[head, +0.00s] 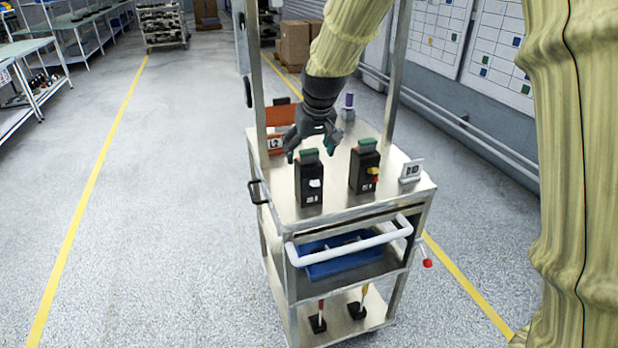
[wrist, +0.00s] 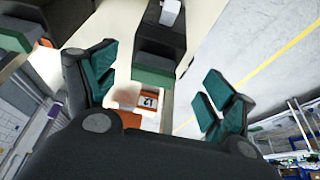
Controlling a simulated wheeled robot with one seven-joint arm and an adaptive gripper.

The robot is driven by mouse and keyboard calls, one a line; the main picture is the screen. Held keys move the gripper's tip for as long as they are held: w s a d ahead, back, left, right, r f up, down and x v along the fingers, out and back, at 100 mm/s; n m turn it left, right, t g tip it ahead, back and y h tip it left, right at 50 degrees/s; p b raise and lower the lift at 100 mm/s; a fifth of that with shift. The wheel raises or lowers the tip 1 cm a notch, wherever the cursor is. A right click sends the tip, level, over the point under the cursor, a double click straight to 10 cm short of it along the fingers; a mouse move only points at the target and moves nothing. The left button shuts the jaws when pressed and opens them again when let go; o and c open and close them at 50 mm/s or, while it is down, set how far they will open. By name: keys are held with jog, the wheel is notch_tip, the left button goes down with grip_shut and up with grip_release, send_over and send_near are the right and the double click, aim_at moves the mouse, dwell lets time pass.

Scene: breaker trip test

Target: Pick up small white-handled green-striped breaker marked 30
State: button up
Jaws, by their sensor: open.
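A black breaker with a white handle and a green top band (head: 309,183) stands upright at the front left of the metal cart top (head: 335,208). Its marking is too small to read. In the wrist view the black breaker (wrist: 163,40), with its green band and white handle, lies ahead, between and beyond the finger tips. My gripper (head: 311,147) is open and empty, just behind and above this breaker in the head view. In the wrist view its green-padded fingers (wrist: 160,88) are spread wide. I see no contact with the breaker.
Cart posts rise on both sides.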

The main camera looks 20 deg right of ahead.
aim_at(309, 162)
jog(key=shift+d+p+x, duration=0.15)
jog(key=shift+p+x, duration=0.4)
jog(key=shift+x, duration=0.65)
jog(key=shift+d+p+x, duration=0.2)
jog(key=shift+p+x, duration=0.3)
jog(key=shift+x, duration=0.7)
jog(key=shift+w+f, duration=0.2)
jog(key=shift+f, duration=0.55)
jog(key=shift+c, duration=0.2)
grip_shut()
jog(key=shift+r, duration=0.1)
